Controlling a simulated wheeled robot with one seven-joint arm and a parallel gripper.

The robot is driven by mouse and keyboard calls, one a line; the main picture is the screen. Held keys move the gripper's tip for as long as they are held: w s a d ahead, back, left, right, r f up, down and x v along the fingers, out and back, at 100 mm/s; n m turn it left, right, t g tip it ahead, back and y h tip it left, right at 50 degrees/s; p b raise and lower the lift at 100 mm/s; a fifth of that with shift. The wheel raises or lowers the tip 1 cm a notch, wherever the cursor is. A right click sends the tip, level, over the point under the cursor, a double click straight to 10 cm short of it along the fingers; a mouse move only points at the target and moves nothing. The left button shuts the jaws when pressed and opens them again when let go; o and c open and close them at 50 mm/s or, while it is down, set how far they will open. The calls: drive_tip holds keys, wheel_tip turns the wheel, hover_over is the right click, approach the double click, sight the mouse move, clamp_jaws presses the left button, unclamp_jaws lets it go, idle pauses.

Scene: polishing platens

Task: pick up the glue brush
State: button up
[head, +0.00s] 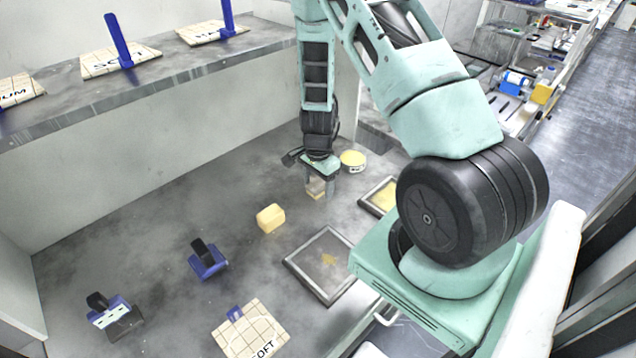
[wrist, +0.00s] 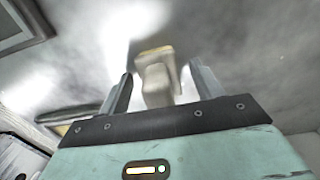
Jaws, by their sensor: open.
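A small pale brush-like object, which I take for the glue brush (head: 315,188), is on the grey worktop under my gripper (head: 319,186) in the head view. In the wrist view the brush (wrist: 158,80) has a cream body and a yellowish far end. It sits between the two fingers of my gripper (wrist: 160,84). The fingers are open, one on each side, with a visible gap on the right; whether the left finger touches it I cannot tell. My gripper hides part of the brush in the head view.
A yellow block (head: 270,218) lies to the left and nearer. Dark-rimmed trays (head: 290,262) lie nearer and right. A raised ledge (head: 190,85) runs behind.

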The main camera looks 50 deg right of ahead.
drive_tip(key=c, duration=1.2)
drive_tip(key=shift+r, duration=0.15)
wheel_tip(320, 180, up, 10)
drive_tip(key=shift+f+b, duration=0.1)
drive_tip(key=shift+b, duration=0.6)
drive_tip(key=o, duration=0.3)
drive_tip(key=shift+c, duration=0.4)
